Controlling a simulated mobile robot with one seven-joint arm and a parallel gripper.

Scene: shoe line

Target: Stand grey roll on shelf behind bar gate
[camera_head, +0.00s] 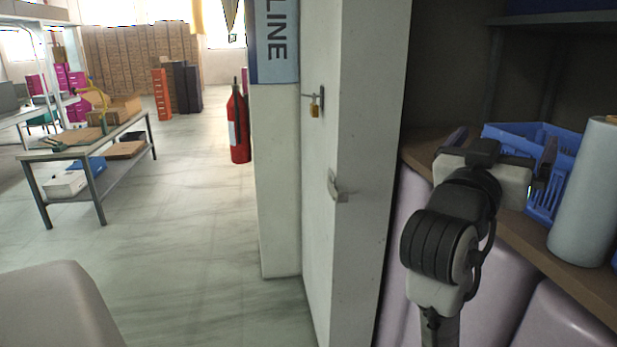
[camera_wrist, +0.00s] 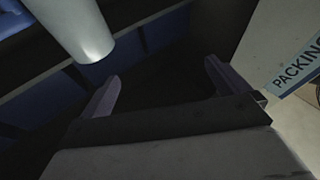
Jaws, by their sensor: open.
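A pale grey roll (camera_head: 585,192) stands upright on a brown shelf (camera_head: 520,238) at the right edge of the head view, near the shelf's front edge. The roll also shows at the upper left of the wrist view (camera_wrist: 75,25). My gripper (camera_wrist: 162,75) is open in the wrist view, with its two fingers apart and nothing between them. The roll lies beyond the left finger, apart from it. In the head view my arm reaches to the shelf, left of the roll, and its wrist hides much of the fingers. I cannot make out a bar gate.
A blue crate (camera_head: 560,145) sits on the shelf behind and left of the roll. Pale pink rounded forms (camera_head: 565,320) are below the shelf. Open floor lies at left.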

